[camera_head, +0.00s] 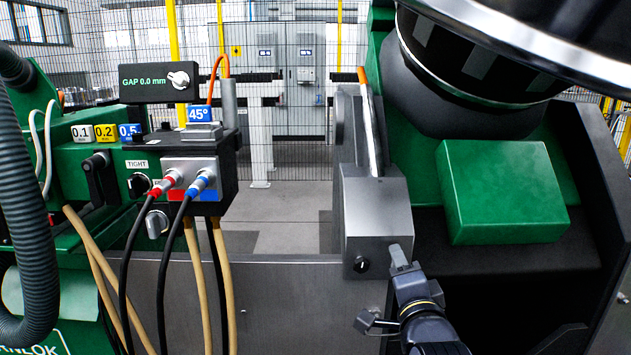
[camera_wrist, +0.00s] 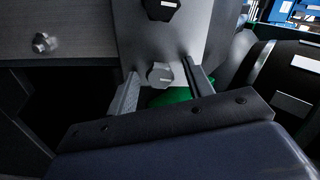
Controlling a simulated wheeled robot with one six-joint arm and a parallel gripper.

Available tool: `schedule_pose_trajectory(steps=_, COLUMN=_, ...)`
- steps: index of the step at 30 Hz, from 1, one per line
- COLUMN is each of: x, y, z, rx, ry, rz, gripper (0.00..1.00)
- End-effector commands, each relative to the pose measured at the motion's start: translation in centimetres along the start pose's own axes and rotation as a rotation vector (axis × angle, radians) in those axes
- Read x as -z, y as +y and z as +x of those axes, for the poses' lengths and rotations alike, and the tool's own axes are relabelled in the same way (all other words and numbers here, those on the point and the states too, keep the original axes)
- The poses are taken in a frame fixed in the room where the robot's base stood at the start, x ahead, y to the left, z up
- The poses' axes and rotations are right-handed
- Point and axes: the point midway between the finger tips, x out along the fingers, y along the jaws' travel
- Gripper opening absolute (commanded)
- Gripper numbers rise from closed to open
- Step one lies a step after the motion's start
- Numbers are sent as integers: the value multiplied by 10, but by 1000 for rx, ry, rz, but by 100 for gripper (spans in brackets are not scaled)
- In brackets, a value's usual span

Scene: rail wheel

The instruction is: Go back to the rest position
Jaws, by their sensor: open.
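My gripper (camera_head: 399,258) is at the lower right of the middle in the head view, in front of the grey metal block (camera_head: 378,215). In the wrist view my gripper (camera_wrist: 160,80) is open, with its two fingers apart and pointing at a grey plate (camera_wrist: 150,40). A hex bolt head (camera_wrist: 160,76) shows between the fingers. I cannot tell whether the fingers touch it. Nothing is seen held. The arm behind the gripper reaches down out of the head view.
A green box (camera_head: 502,192) and a large dark wheel-like part are close on the right. A control box (camera_head: 198,165) with plugged cables and a "GAP 0.0 mm" display (camera_head: 150,84) stands at left. A grey front panel (camera_head: 290,300) spans the lower middle. Mesh fencing stands behind.

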Motion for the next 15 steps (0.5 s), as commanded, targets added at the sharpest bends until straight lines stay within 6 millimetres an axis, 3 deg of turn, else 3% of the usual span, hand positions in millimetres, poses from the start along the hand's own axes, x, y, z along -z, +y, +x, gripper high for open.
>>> schedule_pose_trajectory(steps=15, x=1, y=-2, z=0, rx=-4, ry=-2, rz=-416, gripper=49)
